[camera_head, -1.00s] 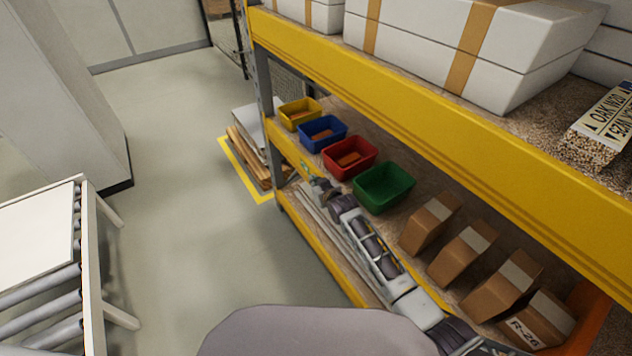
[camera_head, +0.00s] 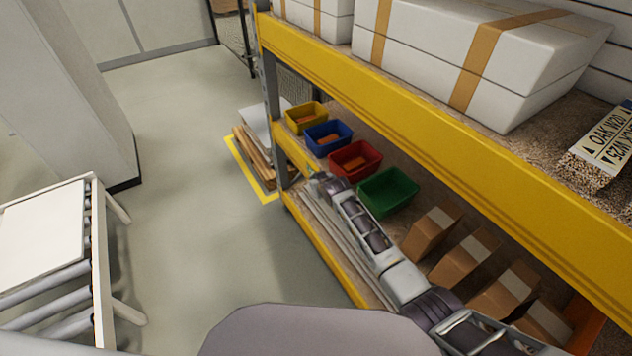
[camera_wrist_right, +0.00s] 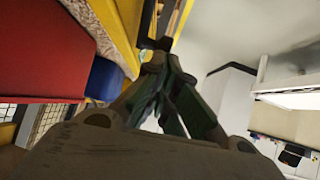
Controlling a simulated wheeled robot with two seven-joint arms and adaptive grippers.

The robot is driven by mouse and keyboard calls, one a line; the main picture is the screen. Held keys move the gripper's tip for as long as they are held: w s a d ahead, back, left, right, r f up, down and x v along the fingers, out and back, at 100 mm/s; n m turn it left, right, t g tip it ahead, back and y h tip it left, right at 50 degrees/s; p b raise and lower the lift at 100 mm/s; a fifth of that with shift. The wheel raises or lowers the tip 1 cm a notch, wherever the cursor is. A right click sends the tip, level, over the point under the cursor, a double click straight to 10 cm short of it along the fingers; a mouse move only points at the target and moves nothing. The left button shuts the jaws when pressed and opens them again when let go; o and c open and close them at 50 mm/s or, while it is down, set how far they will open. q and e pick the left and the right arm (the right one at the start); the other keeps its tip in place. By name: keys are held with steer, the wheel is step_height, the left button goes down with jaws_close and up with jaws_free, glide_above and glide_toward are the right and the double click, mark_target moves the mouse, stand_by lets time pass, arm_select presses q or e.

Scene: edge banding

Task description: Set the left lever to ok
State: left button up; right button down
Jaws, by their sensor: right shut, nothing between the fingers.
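My right arm reaches along the lower shelf from the bottom right in the head view. Its gripper (camera_head: 315,181) is at the yellow front beam near the shelf post, in front of the red bin. In the right wrist view the gripper's dark green fingers (camera_wrist_right: 163,75) are shut together with nothing between them. A small dark part (camera_wrist_right: 154,43) lies just at the fingertips against the yellow beam; I cannot tell whether it is the left lever. No lever or ok mark can be made out clearly in the head view. My left gripper is out of view.
Yellow (camera_head: 306,117), blue (camera_head: 328,137), red (camera_head: 355,158) and green (camera_head: 388,191) bins and several cartons (camera_head: 432,230) stand on the lower shelf. The yellow upper beam (camera_head: 440,120) runs above my arm. A roller conveyor (camera_head: 50,240) stands left; the floor between is clear.

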steer(key=shift+w+a, duration=0.15)
steer(key=shift+w, duration=0.15)
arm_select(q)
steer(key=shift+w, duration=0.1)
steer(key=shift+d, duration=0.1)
arm_select(e)
steer(key=shift+a+r, duration=0.1)
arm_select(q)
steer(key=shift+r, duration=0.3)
arm_select(e)
steer(key=shift+r, duration=0.25)
